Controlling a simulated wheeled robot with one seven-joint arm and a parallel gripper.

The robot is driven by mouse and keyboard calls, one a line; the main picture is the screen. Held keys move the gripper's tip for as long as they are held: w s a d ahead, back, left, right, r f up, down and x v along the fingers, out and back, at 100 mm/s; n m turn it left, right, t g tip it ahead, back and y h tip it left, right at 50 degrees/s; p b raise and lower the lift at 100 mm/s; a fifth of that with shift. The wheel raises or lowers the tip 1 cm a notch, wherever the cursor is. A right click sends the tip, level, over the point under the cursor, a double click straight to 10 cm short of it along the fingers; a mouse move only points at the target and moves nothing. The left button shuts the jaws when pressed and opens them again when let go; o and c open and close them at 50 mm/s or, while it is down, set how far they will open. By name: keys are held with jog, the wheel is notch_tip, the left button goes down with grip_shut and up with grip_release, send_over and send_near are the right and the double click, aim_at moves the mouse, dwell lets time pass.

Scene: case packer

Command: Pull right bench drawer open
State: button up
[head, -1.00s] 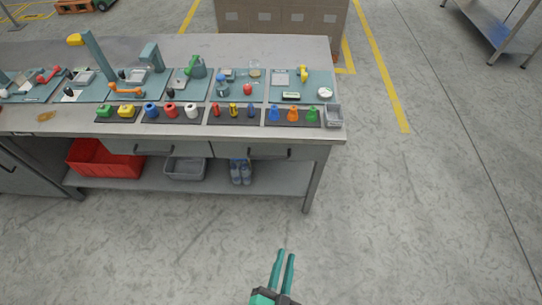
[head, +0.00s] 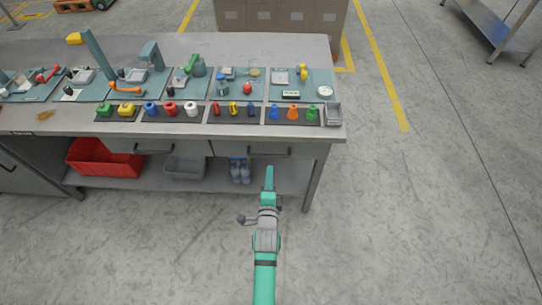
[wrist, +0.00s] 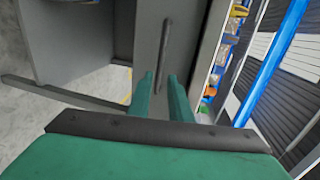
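The right bench drawer (head: 308,152) is a grey front under the bench top, looking flush with the bench in the head view. Its dark bar handle (head: 256,153) runs along the middle of the front. My gripper (head: 269,168) is just in front of and below the handle in the head view, pointing at the bench. In the wrist view the handle (wrist: 164,52) stands lengthwise ahead, in line with the gap between my gripper's (wrist: 161,76) two green fingers. The fingers are apart with nothing between them. They look short of the handle; the exact distance is unclear.
The left drawer (head: 190,148) sits beside it, closed. Below are a red bin (head: 104,157), a grey bin (head: 185,167) and blue-grey shoes (head: 240,171) on the lower shelf. A bench leg (head: 316,185) stands right of my gripper. The floor in front is clear.

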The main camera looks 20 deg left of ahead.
aim_at(271, 155)
jog(key=x, duration=1)
jog(key=shift+w+a, duration=0.15)
jog(key=shift+w, duration=0.1)
jog(key=shift+c, duration=0.4)
grip_shut()
